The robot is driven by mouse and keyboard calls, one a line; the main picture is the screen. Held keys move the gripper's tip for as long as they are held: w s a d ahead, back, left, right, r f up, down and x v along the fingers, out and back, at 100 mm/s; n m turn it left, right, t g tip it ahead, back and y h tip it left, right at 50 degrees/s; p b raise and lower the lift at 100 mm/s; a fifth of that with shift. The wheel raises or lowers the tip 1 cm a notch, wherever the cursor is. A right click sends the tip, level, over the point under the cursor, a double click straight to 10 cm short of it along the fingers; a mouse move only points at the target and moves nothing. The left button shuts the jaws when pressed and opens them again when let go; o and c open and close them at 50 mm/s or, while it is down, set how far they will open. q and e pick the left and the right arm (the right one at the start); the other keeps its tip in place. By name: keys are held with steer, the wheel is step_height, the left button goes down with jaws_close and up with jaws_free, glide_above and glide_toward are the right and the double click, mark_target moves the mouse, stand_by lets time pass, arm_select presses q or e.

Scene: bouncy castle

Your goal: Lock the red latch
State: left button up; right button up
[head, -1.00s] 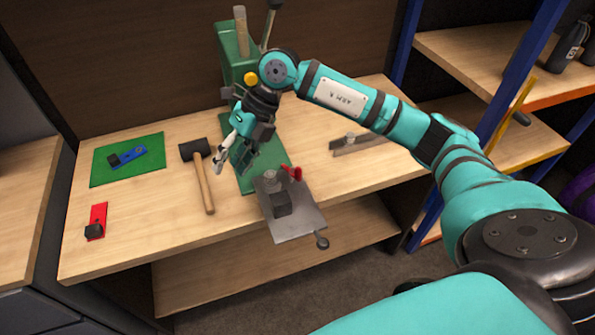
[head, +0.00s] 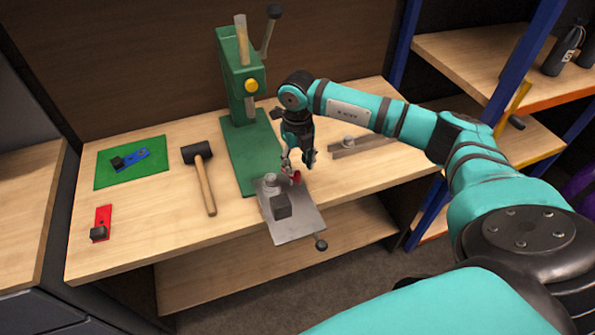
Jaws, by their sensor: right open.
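A red latch-like piece (head: 103,217) with a black knob lies near the table's front left corner. A second small red part (head: 297,177) stands at the back edge of the grey metal plate. I cannot tell for sure which one is the latch. My right gripper (head: 299,165) points down just above the small red part, open, with its fingertips close to it. I cannot tell if they touch. The fingers partly hide the part. My left gripper is not in view.
The grey plate (head: 293,226) carries a dark block and overhangs the table front. A green press (head: 240,100) stands behind. A black mallet (head: 203,178) lies left of it, and a green mat (head: 118,180) holds a blue piece (head: 133,159). A metal bar (head: 365,145) lies right.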

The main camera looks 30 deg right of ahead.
mark_target(297, 171)
steer(key=shift+f+p, duration=0.4)
steer(key=shift+f, duration=2.3)
jaws_close()
